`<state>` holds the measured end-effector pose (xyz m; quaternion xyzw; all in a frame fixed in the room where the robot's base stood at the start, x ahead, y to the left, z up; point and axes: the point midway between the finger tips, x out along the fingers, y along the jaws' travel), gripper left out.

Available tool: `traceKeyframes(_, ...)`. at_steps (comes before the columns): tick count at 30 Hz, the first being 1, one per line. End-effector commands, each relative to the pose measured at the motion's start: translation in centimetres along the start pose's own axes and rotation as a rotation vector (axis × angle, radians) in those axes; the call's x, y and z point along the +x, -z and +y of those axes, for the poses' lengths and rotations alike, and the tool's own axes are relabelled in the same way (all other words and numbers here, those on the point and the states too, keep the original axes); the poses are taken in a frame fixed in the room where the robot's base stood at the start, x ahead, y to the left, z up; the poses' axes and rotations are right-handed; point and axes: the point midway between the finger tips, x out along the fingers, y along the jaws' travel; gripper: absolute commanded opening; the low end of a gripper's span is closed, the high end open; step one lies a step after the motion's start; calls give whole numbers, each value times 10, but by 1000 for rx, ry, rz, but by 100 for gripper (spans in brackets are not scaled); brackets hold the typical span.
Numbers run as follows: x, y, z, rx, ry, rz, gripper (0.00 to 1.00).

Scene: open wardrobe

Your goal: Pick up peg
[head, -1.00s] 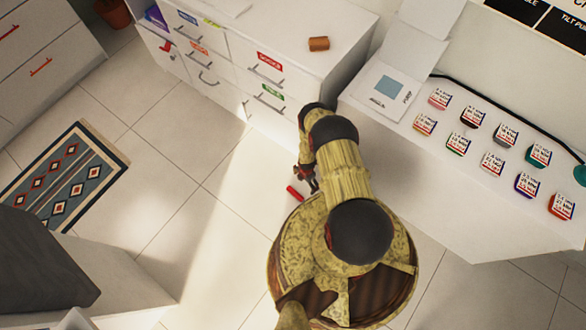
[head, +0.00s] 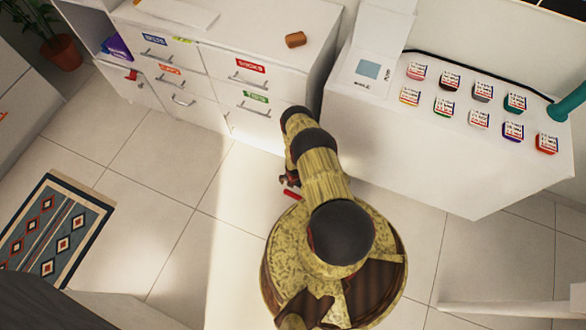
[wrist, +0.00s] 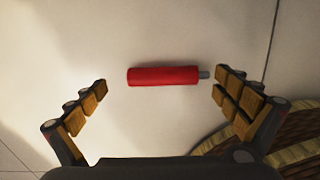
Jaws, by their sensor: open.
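A red cylindrical peg (head: 292,194) with a short grey tip lies on the pale tiled floor, just in front of my round base. It also shows in the wrist view (wrist: 163,76), lying crosswise with its grey tip toward the right finger. My gripper (head: 289,180) is low at the end of my arm, close beside the peg in the head view. In the wrist view my gripper (wrist: 160,92) is open and empty, with the peg across the gap, just ahead of the fingertips. I cannot tell the exact height between them.
A white drawer cabinet (head: 215,50) with labelled drawers stands ahead, with a brown cylinder (head: 295,39) on top. A white counter (head: 405,160) with several small labelled jars is at right. A patterned rug (head: 50,230) lies at left. The floor between is clear.

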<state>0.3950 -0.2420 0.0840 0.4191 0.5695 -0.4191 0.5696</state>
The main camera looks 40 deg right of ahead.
Motion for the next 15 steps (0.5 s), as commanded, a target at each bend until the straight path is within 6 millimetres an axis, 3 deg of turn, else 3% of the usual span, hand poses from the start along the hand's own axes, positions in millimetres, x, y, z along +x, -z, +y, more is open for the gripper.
traceKeyframes(7,37,6,-4,1,0,0,100)
traceKeyframes(15,43,6,-3,1,0,0,100)
